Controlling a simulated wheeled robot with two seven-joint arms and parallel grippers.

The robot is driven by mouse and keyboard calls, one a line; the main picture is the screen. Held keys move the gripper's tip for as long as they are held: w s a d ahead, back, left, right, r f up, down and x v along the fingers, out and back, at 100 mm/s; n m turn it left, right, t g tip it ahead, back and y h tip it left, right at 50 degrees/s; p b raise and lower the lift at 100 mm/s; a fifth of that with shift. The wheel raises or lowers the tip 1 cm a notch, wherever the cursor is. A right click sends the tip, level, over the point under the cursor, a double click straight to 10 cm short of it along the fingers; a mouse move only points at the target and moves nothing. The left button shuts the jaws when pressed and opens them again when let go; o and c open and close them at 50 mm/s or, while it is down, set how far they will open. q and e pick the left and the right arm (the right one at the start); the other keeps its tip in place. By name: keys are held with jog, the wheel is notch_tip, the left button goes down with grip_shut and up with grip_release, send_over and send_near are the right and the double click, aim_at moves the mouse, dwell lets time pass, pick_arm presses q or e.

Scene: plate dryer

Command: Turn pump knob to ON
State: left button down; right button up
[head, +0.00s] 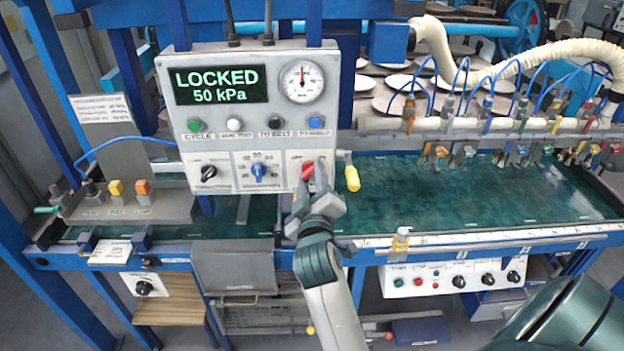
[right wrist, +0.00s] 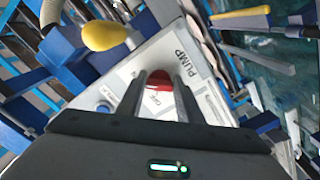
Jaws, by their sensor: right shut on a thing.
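The red pump knob (head: 308,170) is at the lower right of the grey control panel (head: 240,60). My right gripper (head: 312,185) is at the knob and shut on it, and it hides part of the knob and its labels. In the right wrist view the red knob (right wrist: 158,80) sits between the two fingers of my right gripper (right wrist: 160,88), beside the word PUMP on the white plate (right wrist: 185,45). I cannot read which label the knob points to. The panel display (head: 220,85) reads LOCKED 50 kPa. My left gripper is not in view.
A black knob (head: 208,172) and a blue knob (head: 258,169) are left of the pump knob. A yellow-handled lever (head: 352,178) sticks out just right of the panel, close to my right gripper. The green belt (head: 450,195) lies behind, with hoses and valves above it.

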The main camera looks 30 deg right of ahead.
jog(key=shift+f, duration=0.1)
dwell(0.3)
jog(key=o, duration=1.1)
